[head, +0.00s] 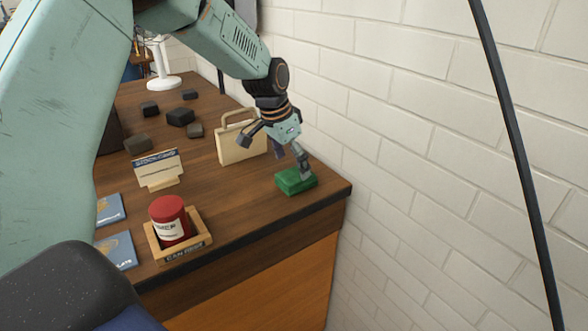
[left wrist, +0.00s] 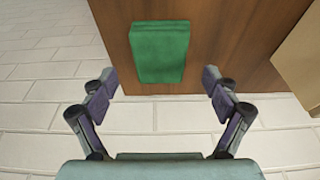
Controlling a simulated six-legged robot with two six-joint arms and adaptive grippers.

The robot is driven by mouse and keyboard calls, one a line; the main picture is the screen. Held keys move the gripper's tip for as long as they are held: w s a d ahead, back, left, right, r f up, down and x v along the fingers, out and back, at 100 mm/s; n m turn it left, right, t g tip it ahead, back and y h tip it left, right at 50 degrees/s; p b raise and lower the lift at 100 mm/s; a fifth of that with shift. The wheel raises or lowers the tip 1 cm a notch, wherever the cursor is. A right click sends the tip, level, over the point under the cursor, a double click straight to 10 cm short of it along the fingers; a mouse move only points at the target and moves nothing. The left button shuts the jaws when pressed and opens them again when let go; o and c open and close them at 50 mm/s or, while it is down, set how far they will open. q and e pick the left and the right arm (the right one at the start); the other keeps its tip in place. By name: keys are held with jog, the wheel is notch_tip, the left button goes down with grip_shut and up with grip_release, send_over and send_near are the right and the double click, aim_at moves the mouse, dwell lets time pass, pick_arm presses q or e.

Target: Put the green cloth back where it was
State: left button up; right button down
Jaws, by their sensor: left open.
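The green cloth (head: 292,182) lies folded into a thick block on the wooden tabletop, close to its right corner by the brick wall. In the left wrist view the cloth (left wrist: 160,52) is ahead of the jaws, near the table's edge. My left gripper (head: 275,157) is just above and behind the cloth, its fingers spread wide. In the left wrist view the left gripper (left wrist: 158,85) is open, with nothing between its fingertips. One finger overlaps the cloth in the head view; I cannot tell whether it touches. My right gripper is not in view.
A red can (head: 170,222) sits in a wooden tray (head: 196,246). A small sign (head: 158,170), blue booklets (head: 116,250) and several dark blocks (head: 180,117) are on the table (head: 231,204). The white brick wall (head: 420,120) borders it.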

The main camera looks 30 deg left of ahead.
aim_at(295, 174)
pick_arm(q)
jog(key=p+v, duration=0.1)
jog(key=v, duration=0.7)
jog(key=shift+r, duration=0.35)
jog(key=shift+a, duration=0.1)
jog(key=b+x, duration=0.2)
jog(key=x, duration=1)
jog(key=shift+s+f, duration=0.1)
jog(key=shift+f, duration=0.1)
notch_tip(295, 174, up, 2)
jog(key=shift+r+p, duration=0.15)
jog(key=shift+p, duration=0.15)
jog(key=shift+r, duration=0.6)
